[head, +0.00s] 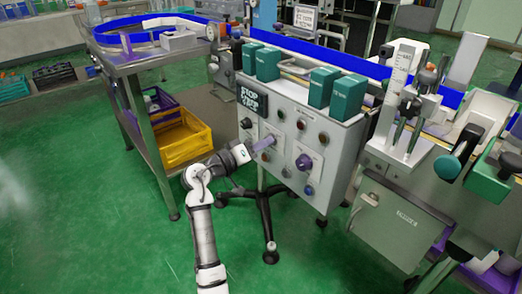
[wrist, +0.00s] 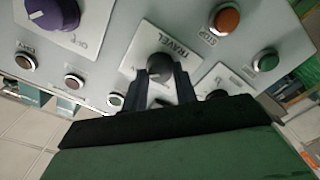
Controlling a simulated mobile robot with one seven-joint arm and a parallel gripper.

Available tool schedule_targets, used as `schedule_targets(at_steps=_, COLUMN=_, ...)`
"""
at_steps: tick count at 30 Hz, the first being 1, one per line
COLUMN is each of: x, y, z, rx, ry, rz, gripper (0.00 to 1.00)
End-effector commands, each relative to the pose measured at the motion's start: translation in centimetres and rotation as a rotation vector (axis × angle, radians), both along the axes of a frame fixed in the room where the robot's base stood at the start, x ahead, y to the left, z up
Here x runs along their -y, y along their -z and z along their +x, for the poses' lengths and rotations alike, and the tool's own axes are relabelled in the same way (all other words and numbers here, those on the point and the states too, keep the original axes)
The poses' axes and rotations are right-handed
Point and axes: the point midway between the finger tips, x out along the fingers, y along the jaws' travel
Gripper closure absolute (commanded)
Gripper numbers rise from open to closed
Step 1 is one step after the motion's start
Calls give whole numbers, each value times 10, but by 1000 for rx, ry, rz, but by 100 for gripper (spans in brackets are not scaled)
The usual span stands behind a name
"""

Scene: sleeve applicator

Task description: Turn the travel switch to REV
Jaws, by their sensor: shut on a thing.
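The travel switch (wrist: 160,66) is a dark round knob on a light plate marked TRAVEL (wrist: 148,47), near the middle of the wrist view. My gripper (wrist: 163,82) has its two dark fingers at either side of this knob and is shut on it. The fingers and the gripper body hide the lower part of the plate, so the switch's pointer and the REV mark cannot be read. In the head view my gripper (head: 262,146) reaches from the left to the front of the grey control panel (head: 335,140) and covers the switch there.
A large purple knob (wrist: 52,12) sits on the same panel and also shows in the head view (head: 304,162). An orange STOP button (wrist: 225,19) and a green button (wrist: 265,61) are close by. Green boxes (head: 348,97) stand on top. A yellow crate (head: 184,141) is at left.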

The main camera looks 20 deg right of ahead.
Motion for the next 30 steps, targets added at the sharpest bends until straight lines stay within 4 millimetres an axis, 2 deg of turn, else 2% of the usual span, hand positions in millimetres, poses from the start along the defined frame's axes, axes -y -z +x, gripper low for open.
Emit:
schedule_targets(at_steps=16, x=0, y=1, z=0, rx=21, ry=1, rz=10, gripper=94)
schedule_targets(at_steps=17, x=0, y=1, z=0, rx=21, ry=1, rz=10, gripper=69)
schedule_targets(at_steps=21, x=0, y=0, z=0, rx=21, ry=1, rz=10, gripper=51)
schedule_targets(at_steps=30, x=-1, y=0, z=0, rx=20, ry=0, rz=9, gripper=50)
